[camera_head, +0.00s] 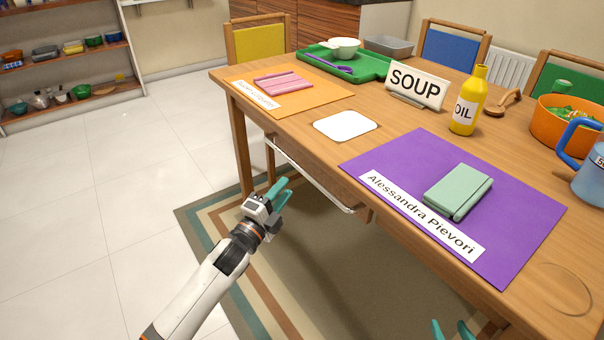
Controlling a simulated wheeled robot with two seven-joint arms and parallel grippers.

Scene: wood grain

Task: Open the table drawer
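The wooden table (395,118) has a drawer (318,172) under its top on the near left side. A long pale handle bar (310,178) runs along the drawer front. The drawer looks shut or nearly so; I cannot tell exactly. My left gripper (284,188) has teal fingers and is just below and left of the handle, seemingly apart from it. Its fingers overlap in this view, so their opening is unclear. My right gripper (452,331) shows only two teal fingertips at the bottom edge, spread apart with nothing seen between them.
The tiled floor (90,200) at left is clear.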

